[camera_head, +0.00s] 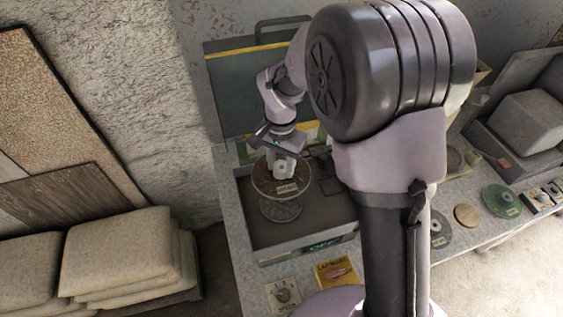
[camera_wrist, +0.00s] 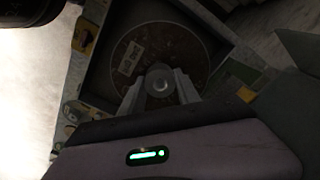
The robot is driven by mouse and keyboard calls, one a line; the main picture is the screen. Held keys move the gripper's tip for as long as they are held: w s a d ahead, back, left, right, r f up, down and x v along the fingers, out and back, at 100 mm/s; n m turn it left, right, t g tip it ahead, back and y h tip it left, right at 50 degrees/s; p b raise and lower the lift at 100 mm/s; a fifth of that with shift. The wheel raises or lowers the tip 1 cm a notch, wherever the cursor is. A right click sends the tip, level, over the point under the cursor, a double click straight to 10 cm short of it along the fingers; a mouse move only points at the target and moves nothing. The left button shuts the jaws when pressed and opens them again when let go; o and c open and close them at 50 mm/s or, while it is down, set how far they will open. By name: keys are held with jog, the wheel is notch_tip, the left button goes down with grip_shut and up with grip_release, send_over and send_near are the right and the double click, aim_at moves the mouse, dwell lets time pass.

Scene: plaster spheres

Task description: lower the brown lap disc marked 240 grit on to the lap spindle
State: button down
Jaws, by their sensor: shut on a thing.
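The brown lap disc (camera_head: 262,182) carries a pale label, which in the wrist view lies left of the disc's hub. The disc (camera_wrist: 190,45) hangs roughly level in the head view, above a grey round plate (camera_head: 281,211) in the lap machine's basin. My gripper (camera_head: 281,170) is shut on the disc's central hub from above; in the wrist view its two fingers (camera_wrist: 160,88) stand on either side of the round hub. The lap spindle is hidden under the disc. The label's writing is too small to read.
The basin (camera_head: 245,222) has raised walls and an OFF panel (camera_head: 320,245) in front. A yellow card (camera_head: 337,271) and a dial (camera_head: 284,293) are on the front bench. A green disc (camera_head: 502,201) and other discs lie to the right. My own arm blocks the middle.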

aim_at(281, 177)
jog(key=shift+s+r, duration=0.15)
jog(key=shift+s, duration=0.35)
jog(key=shift+w+f+b, duration=0.15)
jog(key=shift+f+b, duration=2)
jog(key=shift+f, duration=0.35)
jog(key=shift+f+b, duration=3.7)
jog(key=shift+f, duration=0.55)
jog(key=c, duration=0.8)
grip_release()
jog(key=shift+r, duration=0.1)
jog(key=shift+r+p, duration=1.5)
jog(key=shift+r, duration=0.45)
